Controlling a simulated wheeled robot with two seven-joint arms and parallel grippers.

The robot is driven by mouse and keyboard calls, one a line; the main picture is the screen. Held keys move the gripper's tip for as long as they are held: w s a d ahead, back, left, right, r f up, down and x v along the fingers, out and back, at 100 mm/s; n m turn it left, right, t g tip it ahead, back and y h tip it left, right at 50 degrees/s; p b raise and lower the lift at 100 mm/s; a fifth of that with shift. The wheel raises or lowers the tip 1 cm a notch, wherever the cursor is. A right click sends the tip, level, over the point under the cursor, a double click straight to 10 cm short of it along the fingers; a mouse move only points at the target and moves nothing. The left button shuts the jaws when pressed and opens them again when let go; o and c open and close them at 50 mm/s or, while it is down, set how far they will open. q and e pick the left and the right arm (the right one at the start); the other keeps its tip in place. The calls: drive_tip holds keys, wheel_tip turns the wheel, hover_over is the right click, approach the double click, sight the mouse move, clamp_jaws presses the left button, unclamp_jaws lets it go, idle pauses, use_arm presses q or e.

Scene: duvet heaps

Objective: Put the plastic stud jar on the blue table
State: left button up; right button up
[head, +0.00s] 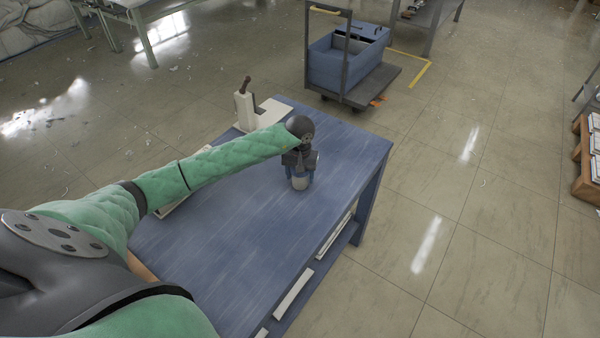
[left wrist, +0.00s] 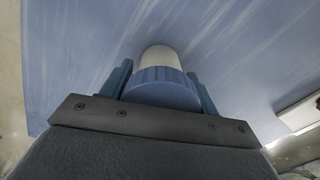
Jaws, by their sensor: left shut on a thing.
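The plastic stud jar (head: 300,183) has a pale body and a blue ribbed lid, and hangs under my left gripper (head: 299,172) over the right part of the blue table (head: 230,235). In the left wrist view the jar's blue lid (left wrist: 160,88) sits between the two blue fingers of my left gripper (left wrist: 162,90), which is shut on it. The jar's pale body (left wrist: 160,56) points toward the blue tabletop (left wrist: 245,60). It looks upright, at or very near the surface; I cannot tell whether it touches. My right gripper is out of view.
White strips (head: 293,294) lie on the lower shelf. A cart with a blue bin (head: 345,62) stands beyond. The tabletop around the jar is clear.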

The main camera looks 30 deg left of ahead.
use_arm(q)
drive_tip(key=shift+f, duration=0.1)
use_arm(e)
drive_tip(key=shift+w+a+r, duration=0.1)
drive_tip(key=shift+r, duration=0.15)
use_arm(q)
drive_tip(key=o, duration=1)
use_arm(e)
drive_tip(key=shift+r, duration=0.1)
use_arm(q)
drive_tip(key=shift+o, duration=0.2)
